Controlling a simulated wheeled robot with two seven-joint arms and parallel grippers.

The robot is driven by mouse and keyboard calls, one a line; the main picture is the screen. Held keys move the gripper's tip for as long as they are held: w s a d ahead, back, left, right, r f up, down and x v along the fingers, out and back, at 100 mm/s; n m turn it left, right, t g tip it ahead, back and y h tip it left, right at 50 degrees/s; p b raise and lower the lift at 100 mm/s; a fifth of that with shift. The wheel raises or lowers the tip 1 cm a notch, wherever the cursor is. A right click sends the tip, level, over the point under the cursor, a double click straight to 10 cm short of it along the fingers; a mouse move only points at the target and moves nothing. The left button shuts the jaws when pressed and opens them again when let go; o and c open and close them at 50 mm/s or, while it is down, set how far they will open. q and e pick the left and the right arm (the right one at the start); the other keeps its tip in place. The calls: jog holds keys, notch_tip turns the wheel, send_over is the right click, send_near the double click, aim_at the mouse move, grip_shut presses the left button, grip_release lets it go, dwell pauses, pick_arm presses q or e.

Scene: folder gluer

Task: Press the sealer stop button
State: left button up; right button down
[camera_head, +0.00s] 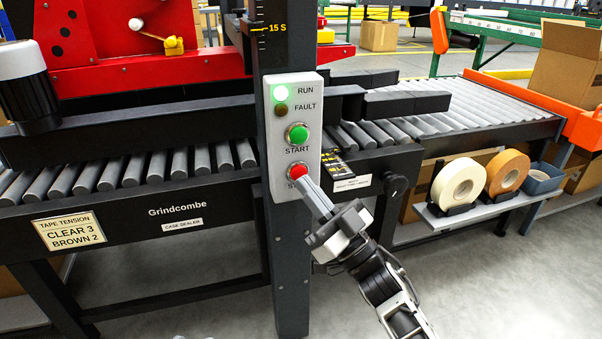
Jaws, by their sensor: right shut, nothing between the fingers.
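The sealer's control box (278,148) is a light grey panel on a dark upright post. Its RUN lamp (281,93) is lit green, and the FAULT lamp (281,109) below it is dull brown. The green START button (298,134) is in the middle of the panel. The red stop button (298,171) is at the bottom, and its label is partly covered by my right gripper (306,184). My right gripper is shut and empty, with its fingertips at the lower right edge of the red button. I cannot tell whether they touch it.
Roller conveyors (400,126) run left and right behind the post. A black knob (396,184) sticks out right of my gripper. Tape rolls (458,183) stand on a low shelf (480,207). An open carton (568,65) is at the far right. The floor in front is clear.

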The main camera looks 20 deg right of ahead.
jog(key=shift+w, duration=0.15)
jog(key=shift+w, duration=0.3)
jog(key=shift+w, duration=0.25)
dwell(0.4)
jog(key=shift+s+p, duration=0.45)
jog(key=shift+s, duration=0.25)
jog(key=s+p, duration=0.3)
jog(key=s, duration=0.3)
